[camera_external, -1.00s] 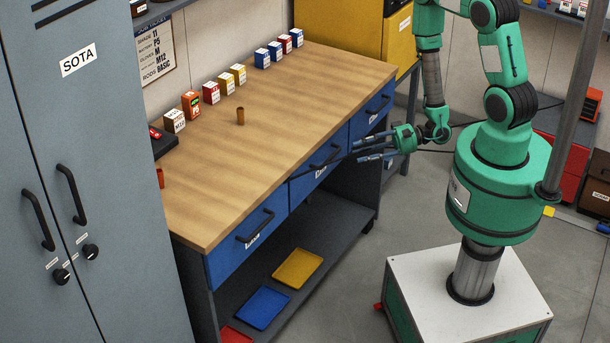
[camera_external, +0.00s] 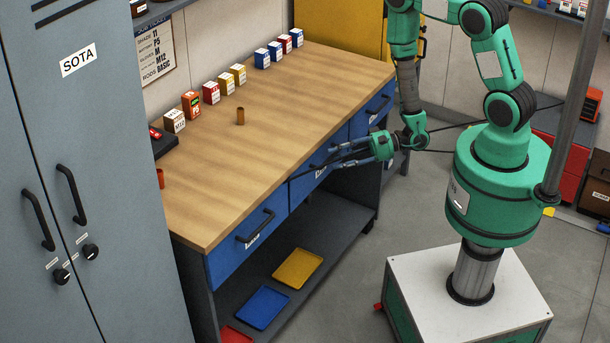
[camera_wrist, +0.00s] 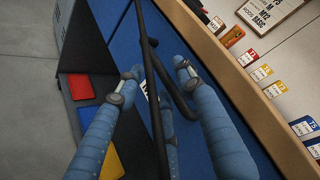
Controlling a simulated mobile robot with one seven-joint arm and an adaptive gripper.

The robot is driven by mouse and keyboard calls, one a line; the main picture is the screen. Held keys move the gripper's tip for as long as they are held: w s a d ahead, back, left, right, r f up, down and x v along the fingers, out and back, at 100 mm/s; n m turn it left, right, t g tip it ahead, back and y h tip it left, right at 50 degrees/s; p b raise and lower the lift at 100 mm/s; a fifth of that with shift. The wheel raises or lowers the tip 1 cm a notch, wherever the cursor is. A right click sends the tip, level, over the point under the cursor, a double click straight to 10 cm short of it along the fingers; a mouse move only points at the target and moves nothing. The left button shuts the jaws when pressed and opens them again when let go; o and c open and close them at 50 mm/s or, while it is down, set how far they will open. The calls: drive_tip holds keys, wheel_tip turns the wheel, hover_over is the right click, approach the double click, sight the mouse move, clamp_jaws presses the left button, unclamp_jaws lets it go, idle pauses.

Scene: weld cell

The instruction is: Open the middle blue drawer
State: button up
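The middle blue drawer (camera_external: 302,187) sits under the front edge of the workbench and looks closed. Its black handle (camera_wrist: 178,92) shows in the wrist view, between my spread blue fingers. My gripper (camera_external: 335,160) is at the front of this drawer; in the wrist view my gripper (camera_wrist: 155,72) is open, with a fingertip on each side of the handle. I cannot tell whether any finger touches it. The fingers hide part of the drawer front and its label.
A thin black bar or cable (camera_wrist: 153,100) crosses between my fingers. Other blue drawers lie nearer (camera_external: 245,250) and farther (camera_external: 372,112). The wooden benchtop (camera_external: 260,160) overhangs them. Coloured trays (camera_external: 298,268) lie on the lower shelf.

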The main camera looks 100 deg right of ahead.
drive_tip(key=shift+w+f, duration=0.1)
drive_tip(key=shift+w, duration=0.55)
clamp_jaws()
